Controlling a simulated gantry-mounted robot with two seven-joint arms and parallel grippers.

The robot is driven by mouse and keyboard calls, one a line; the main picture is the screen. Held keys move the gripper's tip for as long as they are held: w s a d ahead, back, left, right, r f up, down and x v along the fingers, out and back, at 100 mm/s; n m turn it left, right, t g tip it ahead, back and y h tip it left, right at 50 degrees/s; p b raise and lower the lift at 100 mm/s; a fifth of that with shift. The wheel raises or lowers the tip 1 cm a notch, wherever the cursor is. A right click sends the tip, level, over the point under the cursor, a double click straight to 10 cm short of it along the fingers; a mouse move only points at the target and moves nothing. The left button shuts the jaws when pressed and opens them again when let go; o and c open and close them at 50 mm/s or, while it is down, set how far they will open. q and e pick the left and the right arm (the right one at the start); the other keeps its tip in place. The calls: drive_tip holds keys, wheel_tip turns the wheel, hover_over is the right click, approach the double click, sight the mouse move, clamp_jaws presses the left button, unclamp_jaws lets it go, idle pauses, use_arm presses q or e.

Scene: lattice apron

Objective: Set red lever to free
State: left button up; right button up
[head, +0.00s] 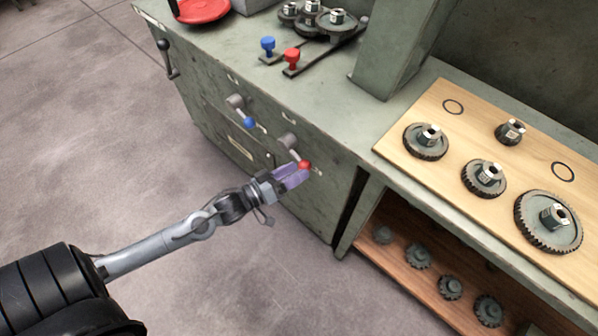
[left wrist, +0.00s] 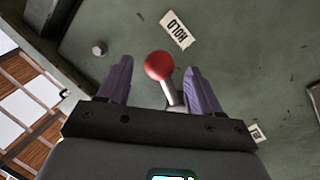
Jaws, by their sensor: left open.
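The red lever (head: 304,165) is a short metal arm with a red ball knob on the front face of the green cabinet. In the left wrist view its red knob (left wrist: 159,65) shows between and just beyond the two purple fingers. My left gripper (head: 292,177) is open around the lever, with a finger on either side; whether either finger touches it I cannot tell. A label reading HOLD (left wrist: 175,30) lies beyond the knob. No label reading free is legible. My right gripper is not in view.
A blue-knobbed lever (head: 249,122) sits to the left on the same face. Red (head: 292,57) and blue (head: 268,45) knobs stand on the bench top. A wooden board (head: 450,165) with gears is at right, above an open shelf (head: 400,235). Floor before the cabinet is clear.

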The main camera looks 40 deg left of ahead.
use_arm(q)
drive_tip(key=shift+b+x, duration=0.3)
drive_tip(key=shift+x, duration=0.85)
clamp_jaws()
